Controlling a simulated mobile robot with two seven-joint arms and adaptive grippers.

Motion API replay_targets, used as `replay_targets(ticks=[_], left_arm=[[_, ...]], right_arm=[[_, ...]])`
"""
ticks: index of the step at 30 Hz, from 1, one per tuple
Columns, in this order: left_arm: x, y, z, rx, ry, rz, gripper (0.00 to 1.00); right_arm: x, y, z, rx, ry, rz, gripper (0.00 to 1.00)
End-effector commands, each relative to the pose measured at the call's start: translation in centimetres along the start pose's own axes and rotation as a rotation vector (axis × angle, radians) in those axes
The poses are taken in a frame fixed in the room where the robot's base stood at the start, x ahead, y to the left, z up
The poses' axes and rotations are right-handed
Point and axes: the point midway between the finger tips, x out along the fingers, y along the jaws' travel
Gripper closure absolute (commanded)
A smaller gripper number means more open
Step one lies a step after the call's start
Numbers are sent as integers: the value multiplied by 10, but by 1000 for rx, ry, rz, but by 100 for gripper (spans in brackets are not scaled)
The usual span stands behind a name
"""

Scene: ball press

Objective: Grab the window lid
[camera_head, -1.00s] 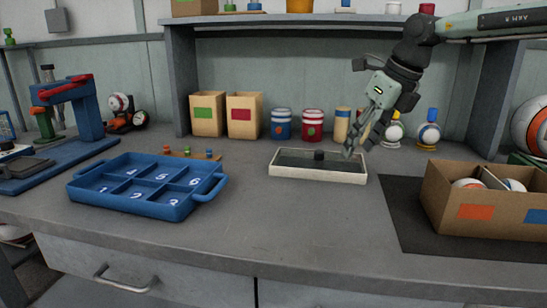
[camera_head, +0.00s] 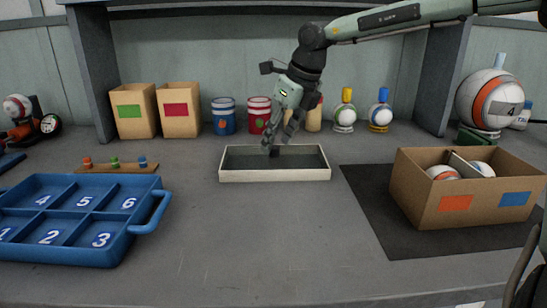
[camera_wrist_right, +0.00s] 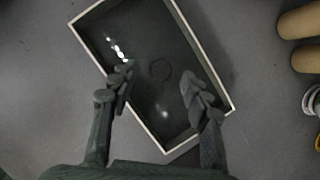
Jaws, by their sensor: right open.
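The window lid (camera_head: 232,176) lies flat on the bench near the middle of the head view. My right gripper (camera_head: 279,144) points down over the middle of the lid. Its fingers (camera_wrist_right: 158,92) are apart and nothing is held; contact with the knob cannot be told. My left gripper is not in view.
A blue numbered tray (camera_head: 146,229) is at left. A cardboard box (camera_head: 430,204) with balls stands on a dark mat (camera_head: 375,212) at right. Tan bins (camera_head: 180,123), cans (camera_head: 223,128) and bottles (camera_head: 380,112) line the back. The front bench is clear.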

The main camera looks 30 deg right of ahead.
Motion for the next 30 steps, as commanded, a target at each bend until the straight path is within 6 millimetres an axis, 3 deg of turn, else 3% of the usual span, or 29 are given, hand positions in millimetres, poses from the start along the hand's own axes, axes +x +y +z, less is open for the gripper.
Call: replay_targets(ticks=[4,12,24,30], left_arm=[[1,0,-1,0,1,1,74],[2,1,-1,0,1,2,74],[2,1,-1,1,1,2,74],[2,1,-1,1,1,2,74]], right_arm=[[17,0,0,0,1,-1,53],[20,0,0,0,-1,-1,53],[20,0,0,0,-1,0,100],[20,0,0,0,-1,0,100]])
